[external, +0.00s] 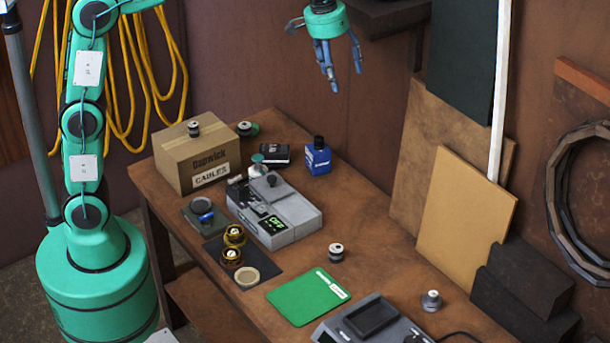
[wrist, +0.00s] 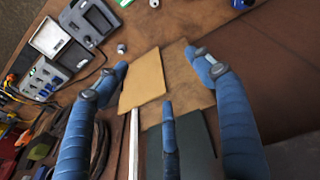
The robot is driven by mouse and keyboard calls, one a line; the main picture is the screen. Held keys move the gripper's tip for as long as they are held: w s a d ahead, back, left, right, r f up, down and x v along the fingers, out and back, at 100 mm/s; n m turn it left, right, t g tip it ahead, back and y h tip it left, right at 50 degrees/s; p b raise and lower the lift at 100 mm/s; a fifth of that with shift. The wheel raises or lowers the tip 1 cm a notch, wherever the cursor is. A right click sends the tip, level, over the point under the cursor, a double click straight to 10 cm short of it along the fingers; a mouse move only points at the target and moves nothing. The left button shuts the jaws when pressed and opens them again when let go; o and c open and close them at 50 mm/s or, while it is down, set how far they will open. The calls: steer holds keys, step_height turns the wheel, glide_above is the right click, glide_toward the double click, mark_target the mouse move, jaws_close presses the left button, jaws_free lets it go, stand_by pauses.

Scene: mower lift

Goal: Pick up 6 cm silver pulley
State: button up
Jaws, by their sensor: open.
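Several small pulley-like parts are in view, and I cannot tell their sizes. A silver one (external: 432,300) stands alone near the table's right end; it appears as a small silver part (wrist: 122,48) in the wrist view. Another silver and dark pulley (external: 336,252) stands behind the green mat, one (external: 193,128) sits on the cardboard box, and one (external: 244,128) is beside the box. Two gold-rimmed ones (external: 234,235) lie on a dark mat. My gripper (external: 340,76) is open and empty, high above the table's far side. Its blue fingers (wrist: 158,62) are spread in the wrist view.
The wooden table (external: 385,262) also holds a cardboard box (external: 205,160), a grey device (external: 275,210), a blue bottle (external: 318,157), a green mat (external: 305,300) and a grey scale (external: 370,322). Boards (external: 465,220) lean at the back right. The table's middle back is clear.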

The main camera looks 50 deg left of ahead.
steer(key=w+d+f+g+p, duration=0.15)
steer(key=w+d, duration=0.25)
steer(key=d, duration=0.4)
steer(key=w+d+f+p, duration=0.1)
steer(key=w+d+f, duration=0.25)
steer(key=d, duration=0.45)
steer(key=n+p, duration=0.1)
steer(key=p, duration=0.1)
glide_above(439, 298)
step_height(439, 298, down, 10)
step_height(439, 298, down, 31)
steer(key=shift+d+g+y, duration=0.15)
steer(key=shift+g+y, duration=0.2)
steer(key=shift+y, duration=0.05)
steer(key=shift+f, duration=0.2)
steer(key=shift+f+p, duration=0.45)
steer(key=shift+f, duration=3.75)
steer(key=shift+f, duration=0.1)
steer(key=shift+f+p, duration=0.35)
steer(key=shift+f, duration=2.15)
